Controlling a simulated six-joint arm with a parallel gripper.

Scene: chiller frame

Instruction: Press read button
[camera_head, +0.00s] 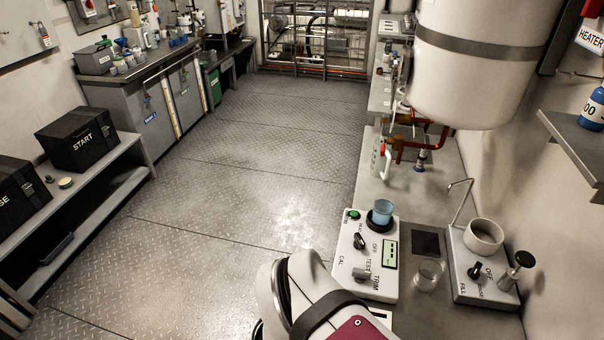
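A white bench meter (382,287) sits on the right-hand counter. A green button (354,214) is at its upper left corner; any label on it is too small to read. Below are a black knob (359,240), a grey knob (361,274) and a small green display (390,254). The lettering CAL, TEST and TRIM shows on the face. A cup of blue liquid (381,212) stands on a dark round seat at the meter's upper right. A white part of my arm fills the bottom middle, left of and in front of the meter. My gripper fingers are not visible.
A clear empty cup (428,273) stands right of the meter. Beyond it is a filling unit (467,258) with a thin spout, white ring and knobs. A large white tank (478,60) hangs above the counter. Open floor (240,190) lies to the left.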

